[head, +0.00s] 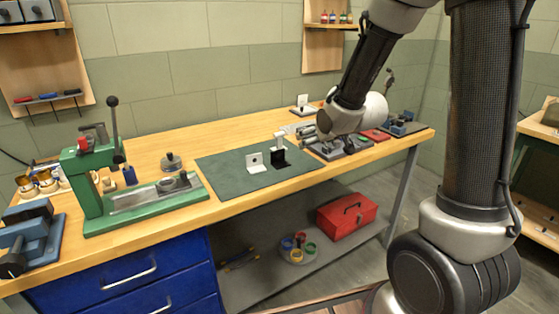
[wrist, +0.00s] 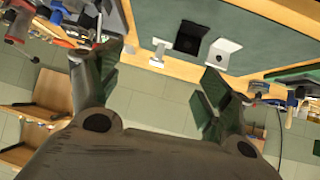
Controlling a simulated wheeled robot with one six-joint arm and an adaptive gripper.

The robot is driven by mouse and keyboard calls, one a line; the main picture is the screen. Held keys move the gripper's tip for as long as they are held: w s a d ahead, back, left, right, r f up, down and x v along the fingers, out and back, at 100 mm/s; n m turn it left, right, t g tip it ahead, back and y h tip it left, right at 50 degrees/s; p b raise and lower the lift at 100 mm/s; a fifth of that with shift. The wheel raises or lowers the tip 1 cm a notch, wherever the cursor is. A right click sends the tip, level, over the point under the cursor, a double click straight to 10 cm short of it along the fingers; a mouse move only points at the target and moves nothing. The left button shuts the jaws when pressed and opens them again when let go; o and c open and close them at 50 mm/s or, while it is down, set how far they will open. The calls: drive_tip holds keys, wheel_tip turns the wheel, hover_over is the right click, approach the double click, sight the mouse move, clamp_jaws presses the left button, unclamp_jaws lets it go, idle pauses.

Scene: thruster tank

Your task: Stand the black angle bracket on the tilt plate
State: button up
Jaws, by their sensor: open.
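The black angle bracket (head: 280,160) stands on the green mat (head: 225,175) on the bench. It also shows at the top of the wrist view (wrist: 191,36). A white angle bracket (head: 257,163) stands just left of it in the head view. A narrow pale piece (head: 279,141) is close behind the black bracket.
A green press (head: 100,185) and a blue vise (head: 30,235) stand on the left. A dark tray of parts (head: 340,147) lies right of the mat, beside my wrist. The mat's left part is clear. A red toolbox (head: 347,214) is on the lower shelf.

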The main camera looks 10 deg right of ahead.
sight(278, 152)
drive_tip(key=w+a+f, duration=0.1)
drive_tip(key=f, duration=0.1)
drive_tip(key=w+a+f+t+y, duration=0.1)
drive_tip(key=w+a+f, duration=0.1)
drive_tip(key=f, duration=0.1)
drive_tip(key=w+a+f+n+t+y, duration=0.1)
drive_tip(key=w+a+f, duration=0.1)
drive_tip(key=shift+a+f, duration=0.2)
drive_tip(key=shift+a, duration=0.05)
drive_tip(key=x, duration=0.7)
drive_tip(key=shift+w+a, duration=0.2)
drive_tip(key=shift+a, duration=0.15)
drive_tip(key=c, duration=1.2)
drive_tip(key=shift+r+t, duration=0.1)
drive_tip(key=shift+t, duration=0.2)
